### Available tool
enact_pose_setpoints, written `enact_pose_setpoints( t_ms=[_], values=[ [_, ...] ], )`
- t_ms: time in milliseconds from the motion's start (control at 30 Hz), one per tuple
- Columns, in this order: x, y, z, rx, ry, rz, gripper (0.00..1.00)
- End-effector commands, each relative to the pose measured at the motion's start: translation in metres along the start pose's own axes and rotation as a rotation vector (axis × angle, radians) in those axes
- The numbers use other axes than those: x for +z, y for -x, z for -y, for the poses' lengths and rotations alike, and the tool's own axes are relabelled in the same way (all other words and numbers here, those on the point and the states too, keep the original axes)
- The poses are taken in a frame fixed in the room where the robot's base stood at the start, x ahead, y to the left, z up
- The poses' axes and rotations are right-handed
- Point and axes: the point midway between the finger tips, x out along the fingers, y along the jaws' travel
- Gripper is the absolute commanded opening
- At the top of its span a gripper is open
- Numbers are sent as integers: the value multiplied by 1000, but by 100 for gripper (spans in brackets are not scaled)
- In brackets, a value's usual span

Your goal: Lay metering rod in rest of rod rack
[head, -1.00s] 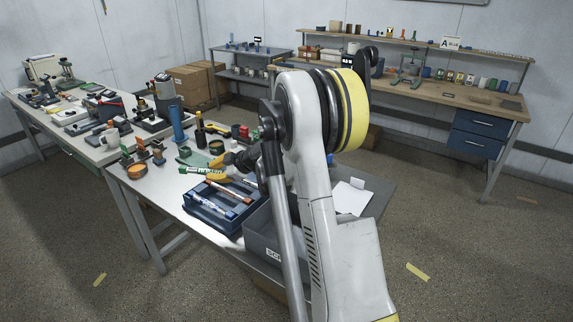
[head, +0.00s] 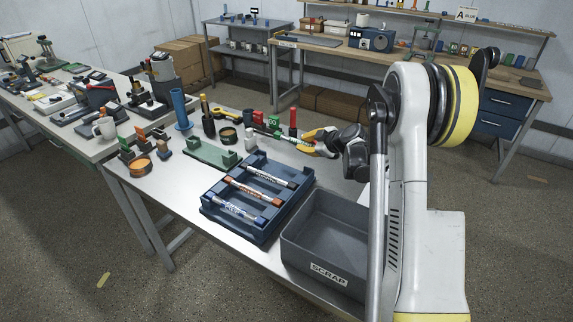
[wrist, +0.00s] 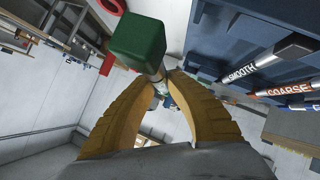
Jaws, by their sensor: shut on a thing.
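My gripper (head: 303,141) is over the far side of the steel table, behind the blue tray-like rack. It is shut on a green-ended metering rod (head: 276,131). In the wrist view, the yellow fingers (wrist: 160,82) pinch its thin shaft below a square green end (wrist: 138,45); the rest of the rod is largely hidden. The blue rack (head: 208,204) holds a black-labelled SMOOTH rod (wrist: 265,62), a red-labelled COARSE rod (wrist: 290,91) and a blue-labelled rod (head: 235,210), lying parallel. The rack is apart from my gripper, to the right in the wrist view.
A grey SCRAP bin (head: 328,273) stands right of the rack.

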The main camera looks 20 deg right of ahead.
Motion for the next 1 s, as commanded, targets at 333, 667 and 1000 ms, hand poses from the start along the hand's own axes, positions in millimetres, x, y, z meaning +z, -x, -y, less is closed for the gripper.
enact_pose_setpoints(
  t_ms=[333,667,1000],
  values=[
    [-21,-60,54,-1,1,-1,0],
    [-2,-79,73,1,0,0,0],
    [4,-84,78,1,0,0,0]
  ],
)
